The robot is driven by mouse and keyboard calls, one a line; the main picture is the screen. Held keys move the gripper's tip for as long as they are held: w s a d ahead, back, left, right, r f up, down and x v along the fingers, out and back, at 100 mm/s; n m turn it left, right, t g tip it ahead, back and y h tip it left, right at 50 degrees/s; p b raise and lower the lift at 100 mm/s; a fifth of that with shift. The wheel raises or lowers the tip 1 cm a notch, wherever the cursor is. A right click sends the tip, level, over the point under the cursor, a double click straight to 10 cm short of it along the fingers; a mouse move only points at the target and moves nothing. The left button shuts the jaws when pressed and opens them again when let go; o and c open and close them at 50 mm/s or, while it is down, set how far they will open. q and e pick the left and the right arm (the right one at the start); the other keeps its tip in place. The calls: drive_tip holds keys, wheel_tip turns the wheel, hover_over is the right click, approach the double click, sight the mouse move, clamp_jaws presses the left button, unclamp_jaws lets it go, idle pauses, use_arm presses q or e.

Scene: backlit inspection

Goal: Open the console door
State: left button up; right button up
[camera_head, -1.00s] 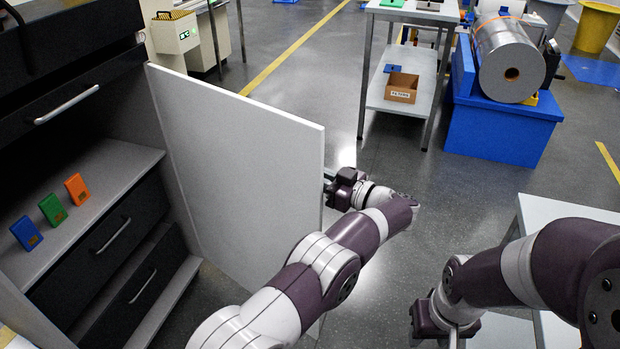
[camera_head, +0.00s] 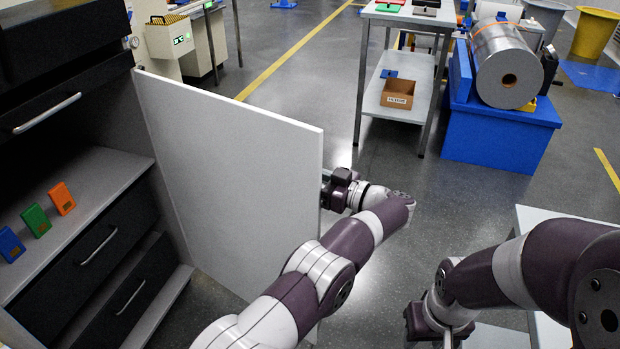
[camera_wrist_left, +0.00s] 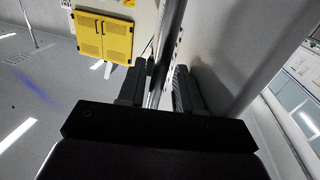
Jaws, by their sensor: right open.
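The console door (camera_head: 230,170) is a plain white panel standing swung wide open from the dark console. My left gripper (camera_head: 328,178) is at the door's free edge, on its outer face, partly hidden by the panel. In the left wrist view, the metal door handle (camera_wrist_left: 172,45) runs between the two fingers of my left gripper (camera_wrist_left: 158,88), which is closed around it. My right gripper (camera_head: 440,338) is open and empty at the bottom right, away from the door, partly cut off by the frame.
The console's shelf (camera_head: 95,190) holds a blue, a green and an orange block, above black drawers (camera_head: 105,240). A grey table (camera_head: 545,215) stands under my right arm. A metal cart (camera_head: 372,100) and a blue roll stand (camera_head: 500,135) are farther back. Open floor lies beyond the door.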

use_arm(q)
drive_tip(key=v, duration=0.7)
drive_tip(key=shift+s+d, duration=0.15)
drive_tip(key=shift+d, duration=0.15)
